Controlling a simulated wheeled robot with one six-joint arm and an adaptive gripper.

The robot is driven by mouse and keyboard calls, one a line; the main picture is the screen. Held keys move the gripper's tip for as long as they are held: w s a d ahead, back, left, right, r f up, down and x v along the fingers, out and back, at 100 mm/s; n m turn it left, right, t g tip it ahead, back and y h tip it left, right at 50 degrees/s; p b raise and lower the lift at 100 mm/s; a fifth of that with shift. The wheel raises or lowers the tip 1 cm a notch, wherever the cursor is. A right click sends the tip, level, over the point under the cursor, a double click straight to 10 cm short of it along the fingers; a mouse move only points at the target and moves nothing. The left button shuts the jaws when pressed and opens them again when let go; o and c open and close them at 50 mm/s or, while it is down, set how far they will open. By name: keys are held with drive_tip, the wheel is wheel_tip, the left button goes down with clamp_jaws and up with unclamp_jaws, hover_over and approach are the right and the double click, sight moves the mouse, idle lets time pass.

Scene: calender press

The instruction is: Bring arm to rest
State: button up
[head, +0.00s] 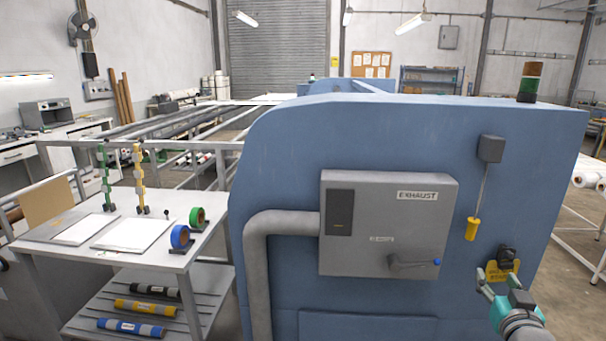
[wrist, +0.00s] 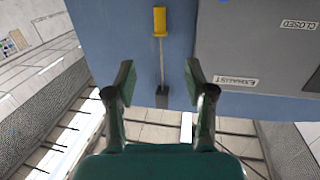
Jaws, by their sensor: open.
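My gripper (head: 498,285) is at the lower right of the head view, in front of the blue machine's side panel, close to a yellow plate with a dark knob (head: 505,264). In the wrist view my gripper (wrist: 158,85) shows two green-padded fingers spread apart with nothing between them. Beyond the fingers, a yellow pull handle (wrist: 160,20) hangs by a cord from a dark box (wrist: 162,97). The same yellow handle (head: 472,228) is in the head view, above and left of my gripper. Whether my gripper touches the yellow plate cannot be told.
The grey exhaust box (head: 383,255) with a lever is left of my gripper on the blue machine (head: 290,150). A cart (head: 50,240) with tape rolls and sheets stands at left. A white table (head: 570,225) stands at far right. Floor at the right is partly clear.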

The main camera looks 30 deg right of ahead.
drive_tip(key=s+a+f+n+t+y, duration=0.1)
drive_tip(key=s+a+f+n+y, duration=0.15)
drive_tip(key=a+f, duration=0.8)
drive_tip(key=s+a+f+n+t+y, duration=0.1)
drive_tip(key=a+f+y, duration=0.2)
drive_tip(key=a+f, duration=0.8)
drive_tip(key=s+a+n+y, duration=0.5)
drive_tip(key=s+a, duration=1.3)
drive_tip(key=s, duration=0.4)
drive_tip(key=shift+a+f+y, duration=0.2)
drive_tip(key=shift+a+y, duration=0.1)
drive_tip(key=shift+y, duration=0.35)
drive_tip(key=shift+s, duration=0.1)
